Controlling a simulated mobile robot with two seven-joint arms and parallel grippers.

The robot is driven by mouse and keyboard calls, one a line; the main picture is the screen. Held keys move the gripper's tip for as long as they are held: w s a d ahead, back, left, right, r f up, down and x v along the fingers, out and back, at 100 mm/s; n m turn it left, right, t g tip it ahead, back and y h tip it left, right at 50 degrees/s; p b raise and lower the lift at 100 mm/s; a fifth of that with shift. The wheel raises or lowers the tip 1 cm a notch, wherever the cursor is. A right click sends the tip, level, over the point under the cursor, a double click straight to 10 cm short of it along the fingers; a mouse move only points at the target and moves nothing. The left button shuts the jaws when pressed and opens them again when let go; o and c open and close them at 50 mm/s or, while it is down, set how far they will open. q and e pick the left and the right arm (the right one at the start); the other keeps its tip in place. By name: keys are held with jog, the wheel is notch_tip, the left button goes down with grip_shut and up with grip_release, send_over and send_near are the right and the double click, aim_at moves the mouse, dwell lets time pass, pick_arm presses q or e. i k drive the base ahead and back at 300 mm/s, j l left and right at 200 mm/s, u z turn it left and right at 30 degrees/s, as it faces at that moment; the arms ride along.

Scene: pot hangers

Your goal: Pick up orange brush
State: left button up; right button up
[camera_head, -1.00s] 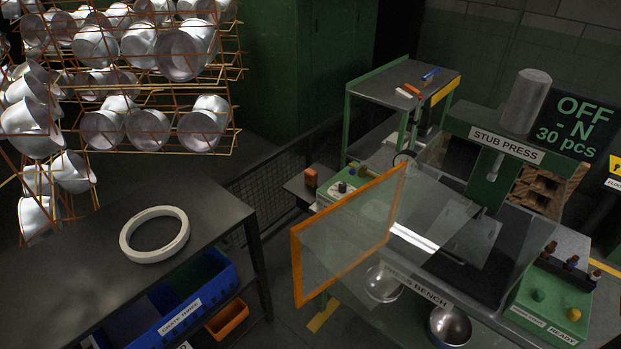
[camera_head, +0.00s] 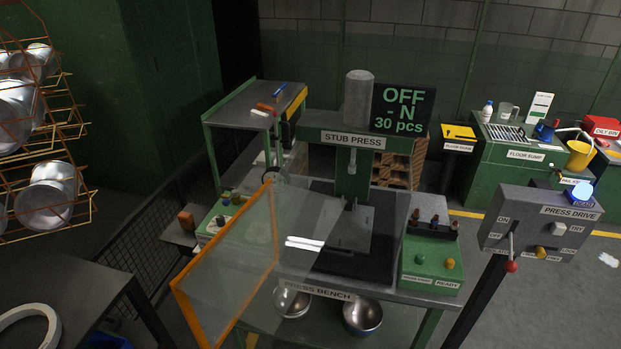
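A small orange elongated item (camera_head: 266,107) lies on the top of the green-framed side table (camera_head: 232,103), behind and left of the press. It is too small to make out bristles, so I cannot tell for sure that it is the brush. A blue item (camera_head: 279,88) lies behind it and a white one (camera_head: 259,113) in front of it. An orange-brown block (camera_head: 186,220) stands on a small dark shelf left of the press bench; I cannot tell whether it is a brush. Neither of my grippers is in view.
The press bench (camera_head: 385,290) stands in the middle, with an orange-framed clear guard (camera_head: 228,275) swung out at its left front. The press drive box (camera_head: 545,222) stands at the right. A pot rack (camera_head: 75,132) and a dark table (camera_head: 75,285) are at the left.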

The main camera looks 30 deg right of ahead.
aim_at(185, 219)
jog(key=i+j+z, duration=0.1)
jog(key=j, duration=0.7)
jog(key=j+z, duration=0.1)
jog(key=j, duration=0.65)
jog(key=j+z, duration=0.1)
jog(key=z, duration=1.25)
